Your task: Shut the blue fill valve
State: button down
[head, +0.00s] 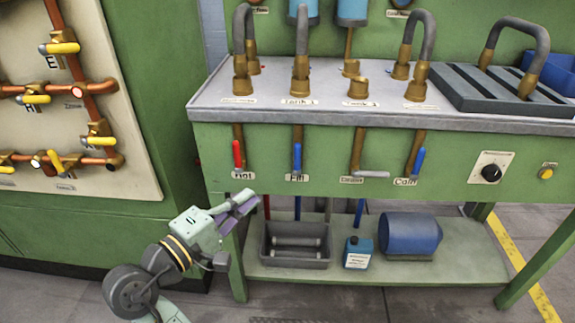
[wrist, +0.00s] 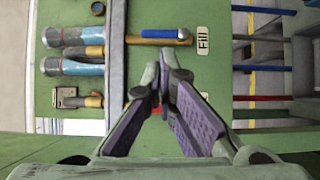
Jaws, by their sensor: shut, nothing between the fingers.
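My gripper (head: 245,207) is below and left of the handle in the head view, under the Hot label, apart from the handle. Its purple-padded fingers show in the wrist view (wrist: 164,68), shut and empty. The fingers hide part of the panel.
A red Hot handle (head: 237,154) hangs to the left. A grey-tipped handle (head: 372,174) and another blue handle (head: 417,162) are to the right. The lower shelf holds a grey bin (head: 295,262), a blue bottle (head: 358,252) and a blue cylinder (head: 410,234). Pipes drop below the bench front.

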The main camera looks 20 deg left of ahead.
aim_at(296, 158)
jog(key=shift+w, duration=0.1)
jog(key=p+x, duration=0.1)
jog(key=x, duration=1.3)
jog(key=shift+p, duration=0.35)
jog(key=shift+w+p, duration=0.1)
jog(key=shift+p, duration=0.2)
jog(key=shift+d+r, duration=0.1)
jog(key=shift+r, duration=0.05)
